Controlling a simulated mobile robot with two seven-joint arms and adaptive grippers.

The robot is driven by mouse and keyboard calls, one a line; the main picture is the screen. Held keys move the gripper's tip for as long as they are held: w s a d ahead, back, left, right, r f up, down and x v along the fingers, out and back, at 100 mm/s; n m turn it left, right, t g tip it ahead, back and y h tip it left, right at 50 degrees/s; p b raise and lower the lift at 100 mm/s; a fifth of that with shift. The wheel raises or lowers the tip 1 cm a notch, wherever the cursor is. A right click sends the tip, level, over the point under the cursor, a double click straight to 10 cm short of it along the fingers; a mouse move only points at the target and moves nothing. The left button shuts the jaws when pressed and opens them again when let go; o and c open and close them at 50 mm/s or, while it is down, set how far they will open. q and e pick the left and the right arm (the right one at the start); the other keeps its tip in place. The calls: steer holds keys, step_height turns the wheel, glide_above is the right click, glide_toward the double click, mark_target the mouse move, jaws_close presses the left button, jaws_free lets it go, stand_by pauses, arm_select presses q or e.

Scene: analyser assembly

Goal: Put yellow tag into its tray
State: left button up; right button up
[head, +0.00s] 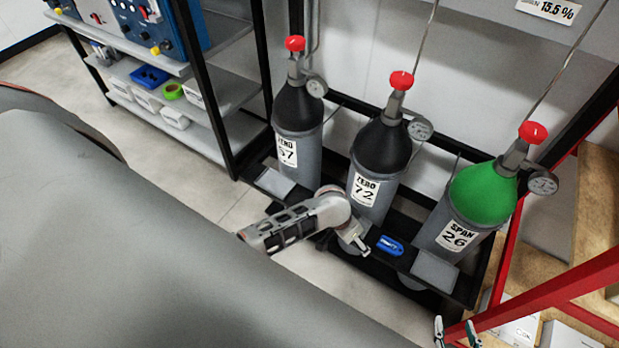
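I see no yellow tag in the head view. Pale flat holders sit on the rack's front ledge, one at the left cylinder (272,184) and one at the green-topped cylinder (435,270); which is the yellow tag's tray I cannot tell. A blue tag (390,245) lies on the ledge between the middle and right cylinders. Two slim teal-marked tips at the bottom edge look like my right gripper (456,332); they stand apart with nothing visible between them. The rest of it is cut off.
Three gas cylinders stand in a black rack: two black-topped (297,110) (380,150), one green-topped (484,192). A grey slotted jointed part (295,222) reaches to the ledge. A red beam (550,297) crosses the right. Shelves (200,100) stand left, with clear floor before them.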

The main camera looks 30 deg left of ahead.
arm_select(q)
steer(key=s+a+r+t, duration=0.4)
steer(key=s+r, duration=0.1)
steer(key=s, duration=0.2)
steer(key=s+a+r+t, duration=0.3)
steer(key=s+r, duration=0.2)
steer(key=s, duration=0.2)
steer(key=shift+s+a+r+t, duration=0.2)
steer(key=shift+a+r+t, duration=0.1)
steer(key=shift+a+t, duration=0.1)
stand_by(0.4)
